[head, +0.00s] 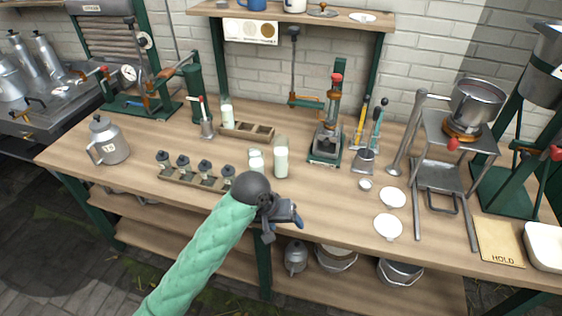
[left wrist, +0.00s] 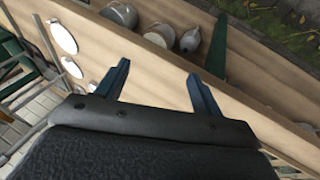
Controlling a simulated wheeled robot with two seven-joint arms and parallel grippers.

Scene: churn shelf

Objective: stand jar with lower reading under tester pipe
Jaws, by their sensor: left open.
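A tall glass jar of white liquid (head: 281,161) stands upright on the bench, just beyond my left gripper (head: 290,214). A shorter jar with white contents (head: 256,161) stands beside it on the left. Another white-filled jar (head: 226,112) stands farther back at the left end of a wooden rack. No reading on any jar is legible. A green-framed press-like device (head: 328,137) stands behind; I cannot tell which part is the tester pipe. My left gripper is open and empty above the bench's front edge; its parted fingers show in the left wrist view (left wrist: 158,70). My right gripper is out of view.
A wooden holder (head: 194,179) with several dark-topped pieces lies left of the jars. White discs (head: 388,227) and a metal stand with a pot (head: 478,103) are at the right. A metal can (head: 108,142) stands far left. Pots sit on the lower shelf.

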